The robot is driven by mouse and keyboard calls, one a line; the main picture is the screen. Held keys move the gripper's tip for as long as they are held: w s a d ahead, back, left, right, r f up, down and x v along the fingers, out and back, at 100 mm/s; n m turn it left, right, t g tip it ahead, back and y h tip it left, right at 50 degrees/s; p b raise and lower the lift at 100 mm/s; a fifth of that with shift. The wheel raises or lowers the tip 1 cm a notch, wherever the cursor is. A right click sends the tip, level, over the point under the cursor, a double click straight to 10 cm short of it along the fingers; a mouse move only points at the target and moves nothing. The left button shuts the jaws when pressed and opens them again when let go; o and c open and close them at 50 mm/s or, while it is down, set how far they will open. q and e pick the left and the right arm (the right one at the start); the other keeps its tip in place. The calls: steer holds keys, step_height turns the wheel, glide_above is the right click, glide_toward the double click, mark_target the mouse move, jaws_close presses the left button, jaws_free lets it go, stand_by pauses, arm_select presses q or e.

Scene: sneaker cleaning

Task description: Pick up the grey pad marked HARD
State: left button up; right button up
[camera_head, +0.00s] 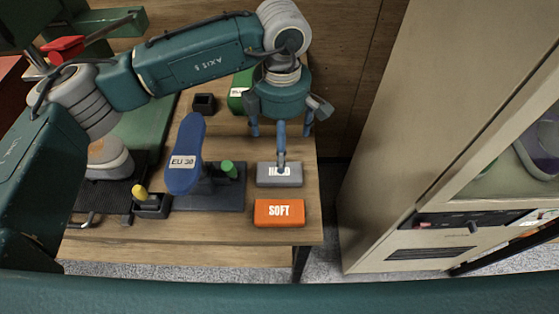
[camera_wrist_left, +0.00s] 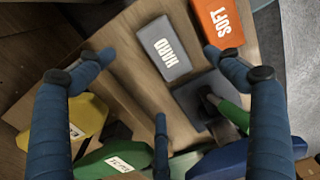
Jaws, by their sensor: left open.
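The grey pad marked HARD (camera_head: 279,181) lies flat on the wooden table, just behind the orange pad marked SOFT (camera_head: 279,213). In the head view my left gripper (camera_head: 281,145) hangs over the table, with one finger overlapping the HARD lettering. In the left wrist view its fingers (camera_wrist_left: 157,78) are spread and empty. There the HARD pad (camera_wrist_left: 164,49) shows whole between and beyond the two upper fingertips. I cannot tell whether any finger touches it. The SOFT pad (camera_wrist_left: 219,22) lies beside it. My right gripper is not in view.
A blue form marked EU 30 (camera_head: 184,165) stands on a dark base left of the pads, with a green-topped item (camera_head: 229,169) beside it. A small black box (camera_head: 204,103) sits behind. A pale cabinet (camera_head: 400,130) stands to the right, beyond the table edge.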

arm_select(q)
step_height(320, 180, down, 4)
steer(key=shift+s+r+p, duration=0.1)
steer(key=shift+s+p, duration=0.05)
steer(key=shift+p, duration=0.3)
steer(key=shift+f, duration=0.3)
steer(key=f+p, duration=0.1)
steer(key=f, duration=0.1)
steer(key=f+p, duration=0.1)
steer(key=f, duration=0.2)
steer(key=shift+w+d+p, duration=0.2)
steer(key=shift+p, duration=0.1)
steer(key=shift+f, duration=0.3)
steer(key=c, duration=1.4)
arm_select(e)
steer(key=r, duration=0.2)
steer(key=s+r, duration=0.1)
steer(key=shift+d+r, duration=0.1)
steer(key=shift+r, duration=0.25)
arm_select(q)
steer(key=shift+r, duration=0.1)
